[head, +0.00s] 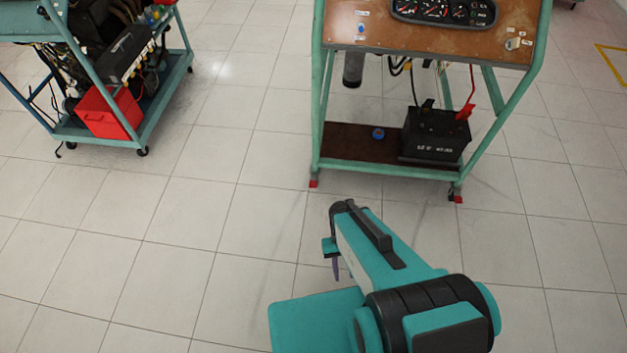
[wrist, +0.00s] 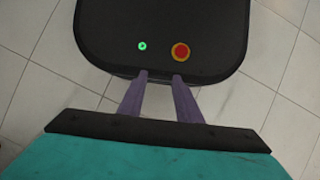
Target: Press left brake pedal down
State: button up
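No brake pedal can be made out in either view. My gripper (head: 337,268) is low in the middle of the head view, in front of the right-hand trainer stand and apart from it. Only a little of its purple fingers shows there, pointing down. In the wrist view my gripper (wrist: 160,76) has its two purple fingers apart with nothing between them. They point over my own dark base, which carries a green light and a red button.
A green-framed trainer stand (head: 318,100) with a gauge panel (head: 443,11) and a black battery (head: 436,135) on its lower shelf stands ahead. Another wheeled trainer (head: 160,100) with a red box (head: 108,113) is at upper left. The tiled floor (head: 215,215) between is clear.

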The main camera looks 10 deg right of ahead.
jog(key=shift+o, duration=0.2)
jog(key=o, duration=0.4)
jog(key=shift+o, duration=0.5)
jog(key=shift+w+f, duration=0.2)
jog(key=shift+f, duration=0.05)
jog(key=w+f+m+t+b, duration=0.1)
jog(key=w+f+b, duration=0.35)
jog(key=w, duration=0.45)
jog(key=w+f+t+b, duration=0.1)
jog(key=w+f+b, duration=0.3)
jog(key=w+b, duration=0.3)
jog(key=w+f+m+t+b, duration=0.1)
jog(key=w+f+b, duration=0.3)
jog(key=w, duration=0.6)
jog(key=w+m+t+b, duration=0.1)
jog(key=w+t+b, duration=0.1)
jog(key=w+b, duration=1.4)
jog(key=w+f, duration=0.1)
jog(key=w, duration=1.1)
jog(key=shift+a+m, duration=0.15)
jog(key=shift+m, duration=0.15)
jog(key=shift+w, duration=0.1)
